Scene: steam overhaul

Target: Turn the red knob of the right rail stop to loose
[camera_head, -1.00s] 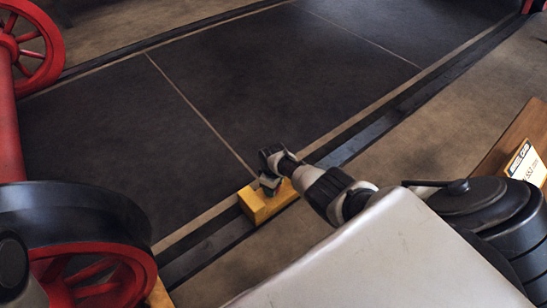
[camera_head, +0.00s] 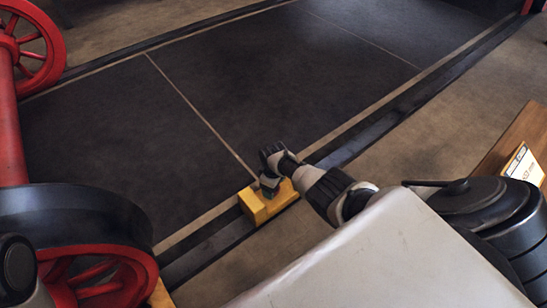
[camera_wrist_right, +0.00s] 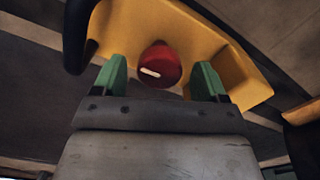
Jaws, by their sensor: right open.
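The right rail stop (camera_head: 268,206) is a yellow block on the dark rail, in the middle of the head view. It also shows in the right wrist view (camera_wrist_right: 200,45). Its red knob (camera_wrist_right: 160,66) is round with a pale mark line, which lies nearly level and slopes slightly in that view. My right gripper (camera_head: 268,186) is over the block in the head view and hides the knob there. In the wrist view my right gripper (camera_wrist_right: 160,78) is open, with one green fingertip on each side of the knob, apart from it. My left gripper is not in view.
A dark curved handle (camera_wrist_right: 78,35) rises beside the yellow block in the wrist view. A red-spoked wheel (camera_head: 95,275) stands on the rails at the lower left. The dark floor panels beyond the stop are clear.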

